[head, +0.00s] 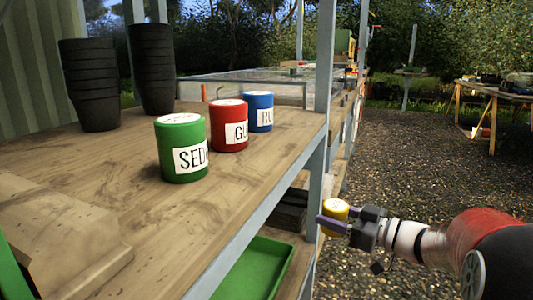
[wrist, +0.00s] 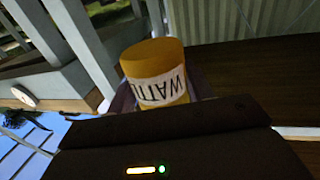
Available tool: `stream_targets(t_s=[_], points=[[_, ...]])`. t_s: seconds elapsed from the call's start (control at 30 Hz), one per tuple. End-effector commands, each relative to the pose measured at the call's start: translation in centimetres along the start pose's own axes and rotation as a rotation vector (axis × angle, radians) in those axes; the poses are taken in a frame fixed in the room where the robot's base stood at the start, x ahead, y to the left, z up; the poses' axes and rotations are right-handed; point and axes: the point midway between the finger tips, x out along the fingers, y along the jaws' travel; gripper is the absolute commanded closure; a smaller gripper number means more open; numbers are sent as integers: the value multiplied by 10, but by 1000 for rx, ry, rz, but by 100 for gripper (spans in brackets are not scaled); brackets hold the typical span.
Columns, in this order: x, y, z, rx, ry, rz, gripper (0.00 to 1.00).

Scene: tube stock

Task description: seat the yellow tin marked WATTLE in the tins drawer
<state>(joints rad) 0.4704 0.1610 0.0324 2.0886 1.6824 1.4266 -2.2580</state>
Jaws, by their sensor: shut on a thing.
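The yellow tin (head: 336,207) is between the fingers of my gripper (head: 332,218), at the right front of the shelving, beside a grey post and below the top shelf's level. In the wrist view the tin (wrist: 152,58) shows a white label with the letters WATTL, upside down in the picture. My gripper (wrist: 150,95) is shut on it. I cannot make out the tins drawer for certain in either view.
Green (head: 181,148), red (head: 229,127) and blue (head: 258,110) tins stand on the wooden top shelf (head: 120,215). Stacked black pots (head: 90,85) stand behind. A green tray (head: 255,268) lies below. A grey post (head: 322,100) is close to my gripper. Gravel (head: 420,150) to the right is open.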

Motion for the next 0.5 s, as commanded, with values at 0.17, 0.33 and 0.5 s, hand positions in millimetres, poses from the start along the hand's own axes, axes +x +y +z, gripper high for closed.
stream_targets(t_s=[0.17, 0.33, 0.5], points=[[0, 0, -30, -4, 0, -1, 75], [0, 0, -55, -5, 0, 0, 75], [0, 0, -81, -5, 0, 1, 75]])
